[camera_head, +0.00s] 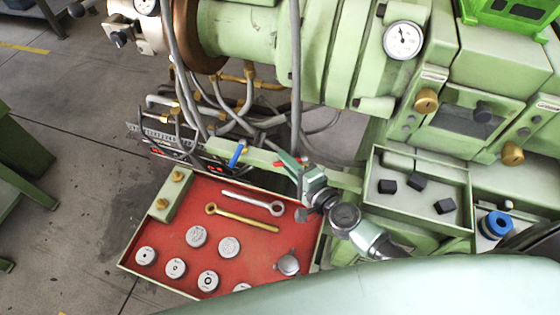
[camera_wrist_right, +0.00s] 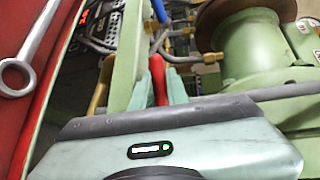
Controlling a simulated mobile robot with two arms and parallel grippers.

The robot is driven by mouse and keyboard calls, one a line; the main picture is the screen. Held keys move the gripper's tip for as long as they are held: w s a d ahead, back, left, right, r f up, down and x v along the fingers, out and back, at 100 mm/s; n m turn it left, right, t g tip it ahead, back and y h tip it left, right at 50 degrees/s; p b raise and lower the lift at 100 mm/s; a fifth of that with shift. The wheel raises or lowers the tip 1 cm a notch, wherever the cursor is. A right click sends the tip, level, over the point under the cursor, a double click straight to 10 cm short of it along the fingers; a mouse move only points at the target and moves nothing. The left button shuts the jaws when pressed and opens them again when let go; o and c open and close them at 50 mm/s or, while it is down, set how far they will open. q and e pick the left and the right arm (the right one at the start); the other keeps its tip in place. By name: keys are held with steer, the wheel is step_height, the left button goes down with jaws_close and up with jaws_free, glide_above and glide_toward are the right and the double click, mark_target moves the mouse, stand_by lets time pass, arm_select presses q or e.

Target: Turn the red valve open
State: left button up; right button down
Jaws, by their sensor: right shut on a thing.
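The red valve (camera_head: 286,158) has a small red lever handle at the right end of a light-green bar, above the red tray. In the wrist view the red lever (camera_wrist_right: 158,80) stands between the pale-green fingertips of my right gripper. My right gripper (camera_head: 300,167) comes in from the lower right in the head view and is shut on the lever, hiding part of it and the valve body. My left gripper is not in view.
A blue valve lever (camera_head: 237,156) sits left of the red one on the same bar (camera_head: 256,160). Hoses (camera_head: 296,90) hang close behind my right gripper. A red tray (camera_head: 235,196) with wrenches and round parts lies below. A green box (camera_head: 420,212) with black blocks is to the right.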

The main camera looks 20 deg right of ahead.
steer(key=shift+f, duration=0.15)
steer(key=c, duration=1.7)
jaws_free()
steer(key=shift+s, duration=0.1)
steer(key=b+v, duration=0.1)
steer(key=v, duration=0.6)
steer(key=shift+s+d, duration=0.2)
steer(key=shift+s, duration=0.1)
